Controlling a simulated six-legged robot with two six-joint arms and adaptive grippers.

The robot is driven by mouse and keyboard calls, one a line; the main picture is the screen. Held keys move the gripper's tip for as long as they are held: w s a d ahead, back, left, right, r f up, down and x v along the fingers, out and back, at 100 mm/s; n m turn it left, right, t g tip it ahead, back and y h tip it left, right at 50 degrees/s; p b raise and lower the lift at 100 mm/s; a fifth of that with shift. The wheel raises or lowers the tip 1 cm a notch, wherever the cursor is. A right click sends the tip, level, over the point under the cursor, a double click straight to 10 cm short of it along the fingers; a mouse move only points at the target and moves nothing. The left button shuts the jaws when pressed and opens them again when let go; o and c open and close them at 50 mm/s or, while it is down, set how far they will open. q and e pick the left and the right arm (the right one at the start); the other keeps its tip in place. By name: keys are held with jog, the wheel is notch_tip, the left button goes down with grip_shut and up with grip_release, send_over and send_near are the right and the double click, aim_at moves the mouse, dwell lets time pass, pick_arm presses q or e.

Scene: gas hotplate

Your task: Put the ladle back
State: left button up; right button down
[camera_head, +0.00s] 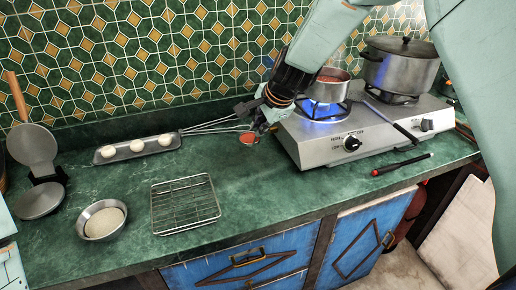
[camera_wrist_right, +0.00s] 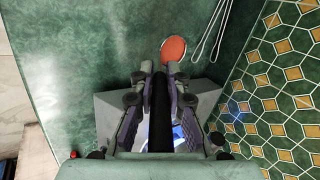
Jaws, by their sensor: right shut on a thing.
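My right gripper (camera_head: 262,115) hangs over the counter just left of the stove. It is shut on the dark handle of the ladle (camera_head: 248,138). In the right wrist view the black handle runs between the two fingers (camera_wrist_right: 160,72), and the ladle's round orange-red bowl (camera_wrist_right: 173,48) shows past the fingertips. The bowl looks filled with red sauce and is over the green counter; whether it touches is not clear. A small saucepan (camera_head: 330,92) with red sauce sits on the lit left burner, partly behind my right arm. My left gripper is not in view.
The stove (camera_head: 320,150) has a blue flame at left and a lidded pot (camera_head: 400,68) at right. Wire tongs (camera_head: 215,126) and a tray of dough balls (camera_head: 112,155) lie left of the ladle. A wire rack (camera_head: 185,203) and bowl (camera_head: 101,220) stand in front.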

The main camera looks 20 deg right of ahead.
jog(key=f, duration=0.2)
jog(key=f+b, duration=0.1)
jog(key=f, duration=0.1)
jog(key=f+b, duration=0.1)
jog(key=shift+w+f, duration=0.35)
jog(key=shift+f, duration=0.05)
jog(key=c, duration=1.6)
grip_release()
jog(key=shift+w+a+f, duration=0.15)
jog(key=shift+w+f, duration=0.1)
jog(key=shift+c, duration=0.2)
jog(key=o, duration=0.3)
jog(key=shift+s+r, duration=0.15)
jog(key=shift+s, duration=0.05)
jog(key=shift+w, duration=0.1)
